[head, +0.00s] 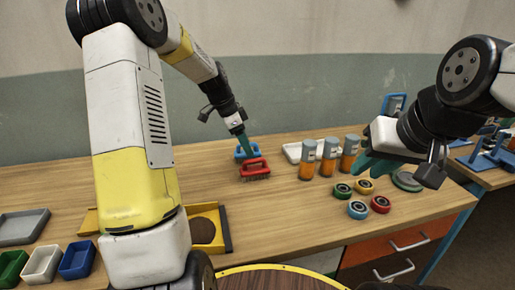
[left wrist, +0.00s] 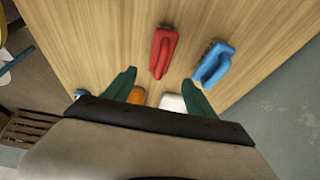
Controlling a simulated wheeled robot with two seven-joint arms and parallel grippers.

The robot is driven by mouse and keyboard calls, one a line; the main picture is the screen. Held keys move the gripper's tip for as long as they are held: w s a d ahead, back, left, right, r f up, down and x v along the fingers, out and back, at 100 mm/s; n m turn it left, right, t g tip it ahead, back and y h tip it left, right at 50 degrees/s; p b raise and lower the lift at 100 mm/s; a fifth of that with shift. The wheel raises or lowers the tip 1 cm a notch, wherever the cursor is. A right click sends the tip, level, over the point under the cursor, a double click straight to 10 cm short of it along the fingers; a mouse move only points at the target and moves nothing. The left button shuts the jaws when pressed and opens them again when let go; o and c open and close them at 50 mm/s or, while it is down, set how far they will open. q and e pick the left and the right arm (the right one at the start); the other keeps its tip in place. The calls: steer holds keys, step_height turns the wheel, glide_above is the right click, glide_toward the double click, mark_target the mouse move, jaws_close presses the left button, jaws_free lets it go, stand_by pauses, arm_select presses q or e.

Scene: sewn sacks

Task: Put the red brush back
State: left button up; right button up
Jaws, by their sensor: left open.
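The red brush (head: 254,169) lies on the wooden table, bristles down. A blue brush (head: 246,151) lies just behind it. My left gripper (head: 245,147) reaches down over the brushes, its teal fingers overlapping the blue one in the head view. In the left wrist view the left gripper (left wrist: 158,86) is open and empty. There the red brush (left wrist: 163,52) lies beyond the gap between the fingertips, and the blue brush (left wrist: 213,65) lies beyond the right finger. My right gripper (head: 366,158) hangs over the table's right part; its finger gap is unclear.
Three orange-and-grey jars (head: 328,158) stand right of the brushes, before a white tray (head: 293,153). Several coloured rings (head: 358,209) lie nearer the front right. A yellow-edged tray (head: 226,230) and small bins (head: 42,264) are at left. Bare table lies between brushes and front edge.

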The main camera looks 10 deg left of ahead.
arm_select(q)
steer(key=shift+s+a+r, duration=0.1)
steer(key=shift+r, duration=0.35)
steer(key=s+r+n+t, duration=0.1)
steer(key=s+r+n, duration=0.3)
steer(key=s, duration=0.5)
steer(key=s+d+r+n+t+y, duration=0.1)
steer(key=s+r+n, duration=0.3)
steer(key=s, duration=0.6)
steer(key=s+r+n+t, duration=0.2)
steer(key=s+r+n, duration=0.3)
steer(key=s, duration=0.5)
steer(key=shift+s+d+y, duration=0.15)
steer(key=shift+d+y, duration=0.2)
steer(key=shift+y, duration=0.05)
